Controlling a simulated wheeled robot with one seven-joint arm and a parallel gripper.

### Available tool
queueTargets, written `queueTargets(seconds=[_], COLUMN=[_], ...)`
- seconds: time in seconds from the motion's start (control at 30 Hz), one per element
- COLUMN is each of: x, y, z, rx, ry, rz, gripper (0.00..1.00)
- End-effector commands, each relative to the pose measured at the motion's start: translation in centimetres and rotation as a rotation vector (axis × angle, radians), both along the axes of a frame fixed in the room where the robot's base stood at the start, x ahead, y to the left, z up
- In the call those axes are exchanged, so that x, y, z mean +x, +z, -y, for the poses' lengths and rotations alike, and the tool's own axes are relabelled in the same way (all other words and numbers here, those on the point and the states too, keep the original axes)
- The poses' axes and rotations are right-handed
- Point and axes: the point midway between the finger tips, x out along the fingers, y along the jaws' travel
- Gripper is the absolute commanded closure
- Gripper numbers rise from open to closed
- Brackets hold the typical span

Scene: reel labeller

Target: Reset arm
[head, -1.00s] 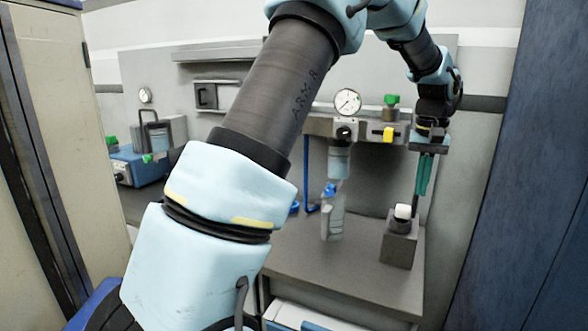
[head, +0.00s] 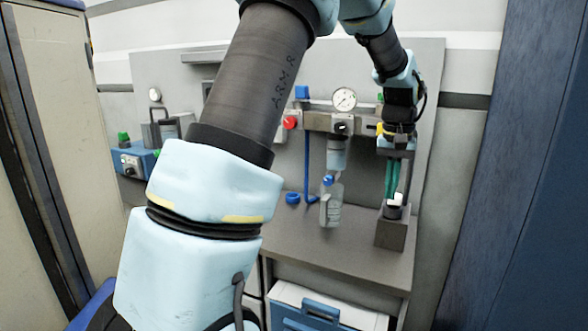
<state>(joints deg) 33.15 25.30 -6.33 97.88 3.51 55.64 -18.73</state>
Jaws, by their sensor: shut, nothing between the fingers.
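My gripper (head: 391,195) hangs at the right end of my arm, with its green fingers pointing down. The fingers are together and nothing shows between them. Their tips are close to a white-topped piece (head: 396,200) on a dark block (head: 392,234) at the right of the bench; I cannot tell whether they touch it. My arm crosses the middle of the head view and hides part of the bench and back panel.
A clear bottle (head: 331,206) with a blue cap stands on the grey bench (head: 340,255), below a round gauge (head: 344,99). A red knob (head: 290,122) is on the panel. Cabinets (head: 70,130) close in the left side, and a blue wall (head: 530,180) the right. The bench front is clear.

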Motion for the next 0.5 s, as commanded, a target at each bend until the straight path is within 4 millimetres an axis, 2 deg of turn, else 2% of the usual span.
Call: queueTargets(seconds=[0.27,0.37,0.4,0.5], x=[-0.7,-2.1,-3.0,-6.0], y=[-1.5,-2.5,-2.9,-4.2], z=[-10.0,-15.2,-17.5,-22.8], rx=[-0.011,-0.017,-0.02,-0.024], ry=[0.079,0.128,0.15,0.204], rz=[0.028,0.045,0.054,0.076], gripper=[1.0,1.0,1.0,1.0])
